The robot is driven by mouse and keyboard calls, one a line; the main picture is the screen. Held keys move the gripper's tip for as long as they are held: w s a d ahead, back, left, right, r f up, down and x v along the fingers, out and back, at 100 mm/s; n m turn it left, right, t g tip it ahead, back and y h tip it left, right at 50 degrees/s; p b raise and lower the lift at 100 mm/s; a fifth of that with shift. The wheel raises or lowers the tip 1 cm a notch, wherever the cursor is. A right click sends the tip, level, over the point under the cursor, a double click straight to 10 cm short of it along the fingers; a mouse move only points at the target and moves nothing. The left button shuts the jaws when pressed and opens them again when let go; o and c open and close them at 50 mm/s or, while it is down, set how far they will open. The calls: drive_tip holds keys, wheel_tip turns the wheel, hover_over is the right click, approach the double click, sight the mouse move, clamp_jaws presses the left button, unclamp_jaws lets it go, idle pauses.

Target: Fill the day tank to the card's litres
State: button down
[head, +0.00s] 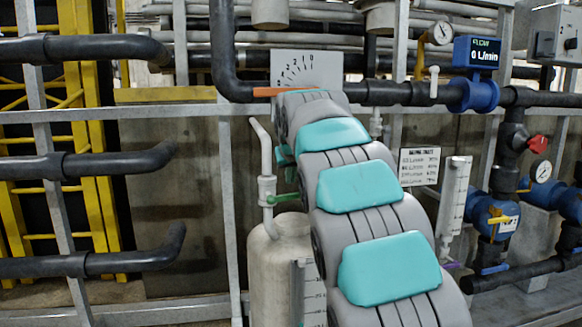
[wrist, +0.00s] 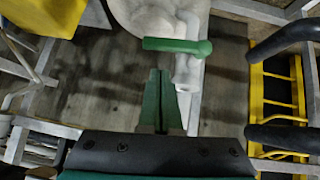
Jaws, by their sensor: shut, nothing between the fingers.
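A cream tank (head: 272,262) with a scale strip (head: 311,285) on its front stands at the lower middle, partly behind my arm. A pale pipe rises from it and carries a valve with a green handle (head: 284,198). In the wrist view this green handle (wrist: 178,46) lies crosswise on the pale pipe, beside the tank top. My gripper (wrist: 159,72) is shut and empty, its dark green fingertips just short of the handle with a small gap. My arm hides the gripper in the head view. A blue flow display (head: 477,53) reads one digit, seemingly 0, L/min. A white card (head: 419,166) has print too small to read.
An orange lever (head: 278,91) lies by a marked dial plate (head: 305,68) behind my arm. At right are a sight gauge (head: 454,198), a red knob (head: 538,143) and a yellow-handled valve (head: 497,216). Dark pipes and a yellow frame (head: 95,210) stand at left.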

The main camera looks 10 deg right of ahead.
sight(284, 197)
drive_tip(key=shift+d+f, duration=0.2)
drive_tip(key=shift+f, duration=1)
